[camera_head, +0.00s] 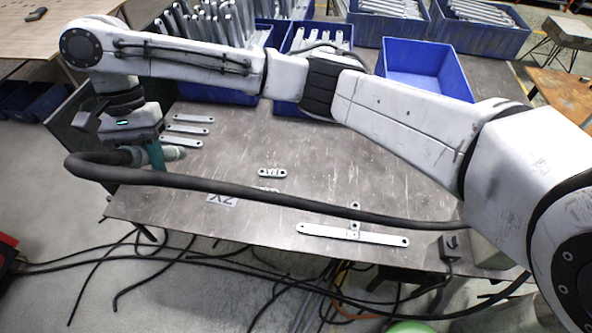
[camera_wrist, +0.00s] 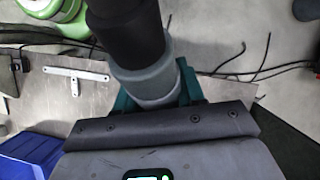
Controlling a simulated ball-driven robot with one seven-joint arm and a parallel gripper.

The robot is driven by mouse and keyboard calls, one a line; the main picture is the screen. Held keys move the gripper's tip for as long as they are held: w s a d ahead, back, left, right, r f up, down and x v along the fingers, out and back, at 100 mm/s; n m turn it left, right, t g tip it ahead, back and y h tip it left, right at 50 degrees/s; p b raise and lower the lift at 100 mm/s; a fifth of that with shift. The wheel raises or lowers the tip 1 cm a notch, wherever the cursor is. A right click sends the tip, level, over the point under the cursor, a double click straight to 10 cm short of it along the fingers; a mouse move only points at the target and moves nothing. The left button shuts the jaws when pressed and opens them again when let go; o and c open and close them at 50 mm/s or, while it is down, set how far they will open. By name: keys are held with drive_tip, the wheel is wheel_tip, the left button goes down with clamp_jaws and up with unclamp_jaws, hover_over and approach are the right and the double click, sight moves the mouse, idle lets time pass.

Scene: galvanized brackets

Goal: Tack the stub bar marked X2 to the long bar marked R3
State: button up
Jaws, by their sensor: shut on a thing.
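A long flat grey bar (camera_head: 380,237) with a hole at each end lies near the front edge of the table in the head view; it also shows at the left of the wrist view (camera_wrist: 92,76). A short stub bar (camera_head: 354,209) lies at right angles to it, meeting its middle. A small marking there is too small to read. A plate reading X2 (camera_head: 222,199) lies upside down on bare table to the left. My gripper (camera_head: 155,154) is at the table's left side, its teal fingers shut on a grey and black torch (camera_wrist: 147,75), well away from the bars.
Several flat bars (camera_head: 190,119) lie at the left. Blue bins (camera_head: 427,66) line the back. A small dark box (camera_head: 449,246) stands at the right front.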

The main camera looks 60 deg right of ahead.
drive_tip(key=s+d+f+m+t+y, duration=0.1)
drive_tip(key=s+d+m+t+y, duration=0.2)
drive_tip(key=d+m, duration=0.6)
drive_tip(key=s+d+f+m+t+y, duration=0.15)
drive_tip(key=s+d+m+t, duration=0.3)
drive_tip(key=d, duration=0.95)
drive_tip(key=s+d+f+m+t+h, duration=0.25)
drive_tip(key=s+f, duration=0.25)
drive_tip(key=s, duration=0.3)
drive_tip(key=s+d+f+m+t+h, duration=0.1)
drive_tip(key=s+d+f+m+t, duration=0.25)
drive_tip(key=s+f, duration=0.4)
drive_tip(key=s+d+f+m+t+h, duration=0.2)
drive_tip(key=s+f+m, duration=0.15)
drive_tip(key=s, duration=0.55)
drive_tip(key=shift+m, duration=0.4)
drive_tip(key=f+b, duration=0.1)
drive_tip(key=f, duration=0.2)
drive_tip(key=s+f+b, duration=0.1)
drive_tip(key=f, duration=0.1)
drive_tip(key=shift+f+b, duration=0.25)
drive_tip(key=shift+b, duration=0.05)
drive_tip(key=shift+f, duration=0.3)
drive_tip(key=shift+f+p, duration=0.3)
drive_tip(key=shift+p, duration=0.3)
